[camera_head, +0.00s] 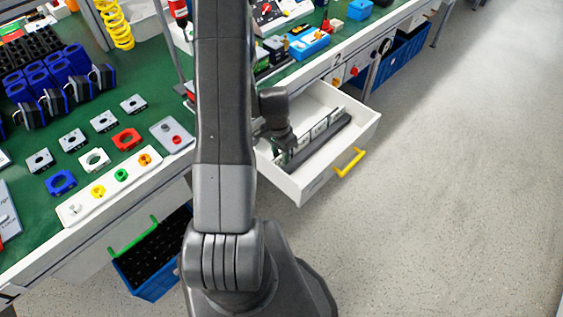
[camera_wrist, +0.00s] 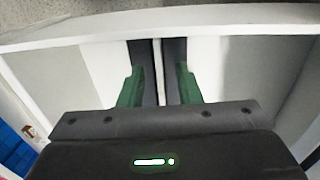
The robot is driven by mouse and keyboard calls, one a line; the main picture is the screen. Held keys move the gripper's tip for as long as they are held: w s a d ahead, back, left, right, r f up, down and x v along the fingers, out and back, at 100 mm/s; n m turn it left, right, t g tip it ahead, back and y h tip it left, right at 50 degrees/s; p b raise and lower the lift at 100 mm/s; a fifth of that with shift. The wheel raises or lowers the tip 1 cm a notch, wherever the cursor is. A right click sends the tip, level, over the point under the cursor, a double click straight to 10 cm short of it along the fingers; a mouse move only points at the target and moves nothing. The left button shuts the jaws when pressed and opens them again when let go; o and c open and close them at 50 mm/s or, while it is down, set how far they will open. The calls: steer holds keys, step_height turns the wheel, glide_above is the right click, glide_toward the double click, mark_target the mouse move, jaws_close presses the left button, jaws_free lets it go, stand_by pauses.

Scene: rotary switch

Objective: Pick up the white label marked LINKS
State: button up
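The open white drawer (camera_head: 362,127) holds a long dark bar (camera_head: 318,146) and a row of small white upright labels (camera_head: 320,128) beside it. I cannot read LINKS on any label. My gripper (camera_head: 279,150) reaches down into the drawer at the near left end of the row. In the wrist view, my gripper (camera_wrist: 158,88) has its two green-tipped fingers apart. A thin pale strip (camera_wrist: 158,60) runs between dark bars in the gap between the fingers, and I cannot tell if it is a label's edge. The fingers do not visibly press on anything.
The drawer has a yellow handle (camera_head: 350,162) and sits under the green workbench (camera_head: 100,152). Colored parts and a white button panel (camera_head: 110,189) are on the bench. A blue bin (camera_head: 152,266) is below. The grey floor (camera_head: 450,200) to the right is clear.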

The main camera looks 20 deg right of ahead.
jaws_close()
